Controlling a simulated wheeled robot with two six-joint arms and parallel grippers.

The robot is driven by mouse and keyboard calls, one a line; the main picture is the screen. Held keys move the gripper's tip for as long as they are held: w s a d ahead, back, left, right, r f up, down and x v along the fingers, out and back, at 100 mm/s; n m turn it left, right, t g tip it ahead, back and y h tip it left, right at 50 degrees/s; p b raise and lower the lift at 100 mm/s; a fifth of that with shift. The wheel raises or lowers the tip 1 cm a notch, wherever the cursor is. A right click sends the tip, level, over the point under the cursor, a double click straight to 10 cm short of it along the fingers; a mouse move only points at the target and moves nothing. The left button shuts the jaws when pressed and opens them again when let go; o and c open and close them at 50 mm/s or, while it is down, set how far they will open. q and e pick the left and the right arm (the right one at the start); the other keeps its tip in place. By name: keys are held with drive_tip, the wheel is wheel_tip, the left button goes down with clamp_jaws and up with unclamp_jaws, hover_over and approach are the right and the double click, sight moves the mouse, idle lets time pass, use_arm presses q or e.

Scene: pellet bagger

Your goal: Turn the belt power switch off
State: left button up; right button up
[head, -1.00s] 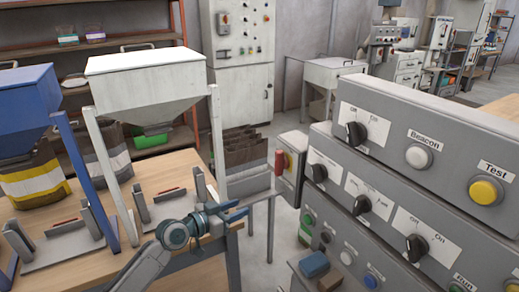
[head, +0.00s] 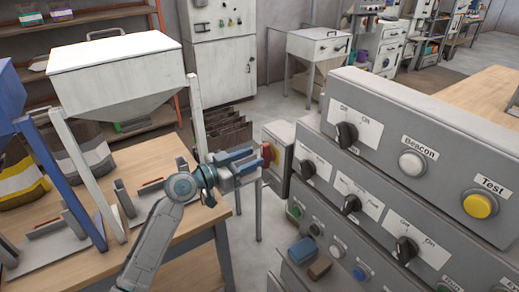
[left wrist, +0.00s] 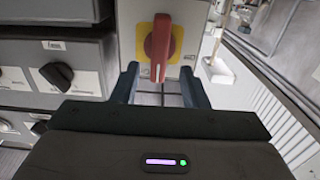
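A red rotary switch handle (head: 267,155) sits on the side of a small grey box (head: 283,143) at the left end of the control panels. In the left wrist view the handle (left wrist: 160,47) is on a yellow plate, standing nearly upright with a slight tilt. Lettering by it is too small to read, so I cannot confirm it is the belt power switch. My left gripper (head: 255,161) is open just in front of the handle. In the left wrist view its fingers (left wrist: 160,86) are spread, with nothing between them; the handle is just beyond. My right gripper does not show.
Stacked grey panels (head: 400,150) with black knobs, a Beacon button (head: 412,163) and a yellow Test button (head: 480,205) stand close on the right. A white hopper (head: 115,70) and a wooden table (head: 185,235) are at the left.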

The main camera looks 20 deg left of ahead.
sight(262, 154)
use_arm(q)
drive_tip(key=shift+r+p+x, duration=0.2)
drive_tip(key=shift+p+x, duration=0.2)
drive_tip(key=shift+x, duration=0.75)
drive_tip(key=shift+w+d, duration=0.25)
drive_tip(key=shift+w+d+f, duration=0.15)
drive_tip(key=shift+w+f, duration=0.05)
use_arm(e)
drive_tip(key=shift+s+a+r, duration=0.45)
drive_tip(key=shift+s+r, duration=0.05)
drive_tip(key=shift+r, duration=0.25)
use_arm(q)
drive_tip(key=shift+c, duration=0.4)
drive_tip(key=c, duration=0.6)
drive_tip(key=shift+o, duration=0.2)
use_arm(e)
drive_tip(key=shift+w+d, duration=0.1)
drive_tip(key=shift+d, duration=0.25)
